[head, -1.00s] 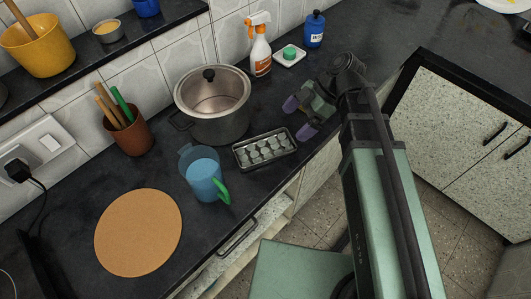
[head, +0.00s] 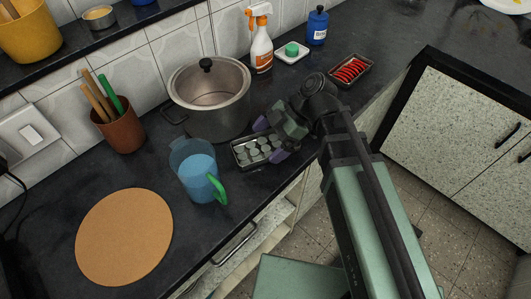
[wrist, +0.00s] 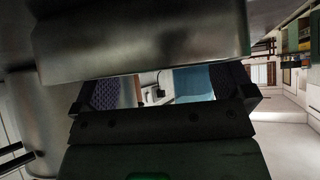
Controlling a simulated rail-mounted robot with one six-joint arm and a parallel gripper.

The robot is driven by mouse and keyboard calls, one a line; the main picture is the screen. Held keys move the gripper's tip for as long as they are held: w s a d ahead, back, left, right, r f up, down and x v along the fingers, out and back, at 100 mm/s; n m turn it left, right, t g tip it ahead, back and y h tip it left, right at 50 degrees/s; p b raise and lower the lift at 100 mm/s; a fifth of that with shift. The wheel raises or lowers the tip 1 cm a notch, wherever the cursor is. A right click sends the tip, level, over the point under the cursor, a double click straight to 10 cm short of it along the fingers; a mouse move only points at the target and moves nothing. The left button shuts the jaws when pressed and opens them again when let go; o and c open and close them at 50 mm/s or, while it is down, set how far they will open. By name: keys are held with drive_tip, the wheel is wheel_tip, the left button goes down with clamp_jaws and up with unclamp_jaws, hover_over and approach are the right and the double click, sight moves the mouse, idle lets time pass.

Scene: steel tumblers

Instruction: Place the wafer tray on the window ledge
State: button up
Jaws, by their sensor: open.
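The wafer tray (head: 240,163), a dark metal tray holding several pale grey round pieces, lies on the counter in front of the pot. My gripper (head: 269,140) is open at the tray's right end, with one purple-padded finger toward its back side and one toward its front. The gripper hides that end, and I cannot tell whether the fingers touch it. In the wrist view the two finger pads (wrist: 167,90) stand apart. A raised dark ledge (head: 60,50) along the tiled wall at upper left appears to be the window ledge.
A steel pot (head: 215,118) stands behind the tray, and a blue jug (head: 198,178) with a green handle close to its left. A tray of red pieces (head: 350,70) lies to the right. The ledge holds a yellow pot (head: 30,40) and a small bowl (head: 99,18).

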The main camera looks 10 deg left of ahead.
sight(268, 148)
drive_tip(key=shift+s+a+f, duration=0.1)
drive_tip(key=shift+a+f, duration=0.05)
drive_tip(key=c, duration=0.8)
drive_tip(key=shift+c, duration=0.2)
wheel_tip(268, 148, up, 20)
drive_tip(key=p, duration=2)
